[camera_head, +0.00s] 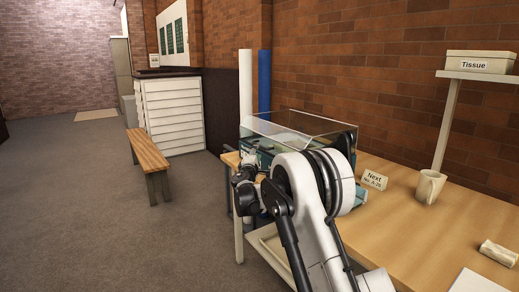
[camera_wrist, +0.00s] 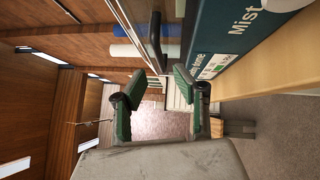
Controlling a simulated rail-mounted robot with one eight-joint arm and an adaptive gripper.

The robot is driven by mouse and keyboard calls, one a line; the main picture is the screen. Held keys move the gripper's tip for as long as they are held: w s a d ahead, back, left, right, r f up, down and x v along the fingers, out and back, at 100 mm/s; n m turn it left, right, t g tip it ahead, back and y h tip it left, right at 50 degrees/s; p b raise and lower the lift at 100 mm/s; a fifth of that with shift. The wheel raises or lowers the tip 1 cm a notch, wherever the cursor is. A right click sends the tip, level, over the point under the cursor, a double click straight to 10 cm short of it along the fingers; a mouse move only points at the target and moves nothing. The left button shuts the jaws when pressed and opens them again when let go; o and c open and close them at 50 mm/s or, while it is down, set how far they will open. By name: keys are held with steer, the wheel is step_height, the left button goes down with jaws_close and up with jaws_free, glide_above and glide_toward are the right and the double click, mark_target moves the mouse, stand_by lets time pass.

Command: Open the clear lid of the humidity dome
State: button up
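The humidity dome has a teal base with white lettering, seen close up in the wrist view (camera_wrist: 225,40). It stands on the wooden table in the head view. Its clear lid (camera_head: 300,124) lies level over the base and looks closed. In the wrist view a dark edge and clear panel of the lid (camera_wrist: 138,30) run beside the base. My gripper (camera_wrist: 160,78) has its two green-padded fingers apart, with nothing visible between them. The fingertips are close to the dome's front side, near the lid edge; contact cannot be told. In the head view my arm hides part of the dome's front.
A tissue box (camera_head: 481,62) sits on a shelf. White and blue rolls (camera_head: 264,80) stand behind the dome. The floor left of the table is clear up to a bench (camera_head: 150,154).

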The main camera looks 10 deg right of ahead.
steer(key=b+x, duration=0.1)
steer(key=x, duration=0.6)
jaws_close()
stand_by(0.3)
